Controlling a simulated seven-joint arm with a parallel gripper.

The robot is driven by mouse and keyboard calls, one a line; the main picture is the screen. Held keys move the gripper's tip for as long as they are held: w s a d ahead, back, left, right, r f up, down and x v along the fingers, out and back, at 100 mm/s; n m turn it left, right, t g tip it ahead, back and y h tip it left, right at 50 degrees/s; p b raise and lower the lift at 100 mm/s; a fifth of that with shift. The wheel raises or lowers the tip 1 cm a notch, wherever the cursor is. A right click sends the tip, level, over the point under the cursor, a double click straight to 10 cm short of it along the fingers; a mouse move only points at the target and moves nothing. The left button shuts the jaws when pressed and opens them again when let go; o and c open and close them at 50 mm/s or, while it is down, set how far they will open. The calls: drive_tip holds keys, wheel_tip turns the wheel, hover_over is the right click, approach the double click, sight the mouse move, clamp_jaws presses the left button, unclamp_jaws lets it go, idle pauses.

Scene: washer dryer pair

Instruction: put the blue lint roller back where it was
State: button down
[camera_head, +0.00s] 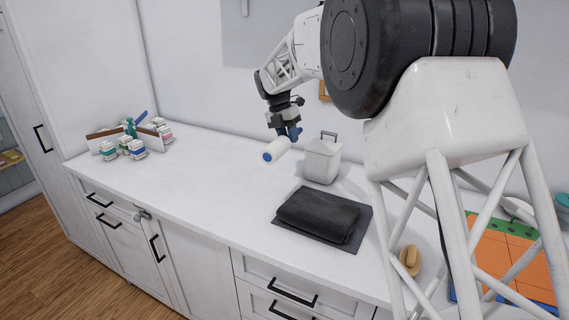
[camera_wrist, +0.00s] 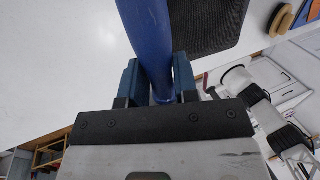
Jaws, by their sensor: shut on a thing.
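The blue lint roller (camera_head: 274,151) has a white roll with a blue end and a blue handle. In the head view it is held above the counter, to the left of a white lidded canister. My gripper (camera_head: 292,133) is shut on its handle, and the roll points to the lower left. In the wrist view the blue handle (camera_wrist: 148,40) runs up from between the two fingers of my gripper (camera_wrist: 157,82). The roll is outside the wrist view.
The white canister (camera_head: 322,160) stands close to the roller. A dark folded cloth (camera_head: 318,214) lies on a grey mat (camera_head: 358,236). Several small jars (camera_head: 137,149) and brown dividers stand at the far left. A wooden brush (camera_head: 410,260) lies at right. The left-middle counter (camera_head: 205,170) is clear.

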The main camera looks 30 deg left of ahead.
drive_tip(key=s+d+f+y, duration=0.1)
drive_tip(key=s+d+f, duration=0.2)
drive_tip(key=s, duration=0.1)
drive_tip(key=s+d+f+y, duration=0.1)
drive_tip(key=s+d+f, duration=0.2)
drive_tip(key=s+d, duration=0.1)
drive_tip(key=s+d+f+y, duration=0.1)
drive_tip(key=s+d+f, duration=0.2)
drive_tip(key=s, duration=0.2)
drive_tip(key=shift+d+y, duration=0.3)
drive_tip(key=shift+w+a, duration=0.1)
drive_tip(key=w+a+f, duration=0.1)
drive_tip(key=w+a, duration=0.8)
drive_tip(key=w, duration=0.3)
drive_tip(key=shift+w+a+f, duration=0.15)
drive_tip(key=shift+w+a, duration=0.1)
drive_tip(key=shift+w, duration=0.05)
idle(0.5)
drive_tip(key=shift+f, duration=1.75)
drive_tip(key=shift+f, duration=0.7)
drive_tip(key=c, duration=0.9)
unclamp_jaws()
drive_tip(key=shift+s+f, duration=0.1)
drive_tip(key=shift+f, duration=0.05)
drive_tip(key=shift+o, duration=0.2)
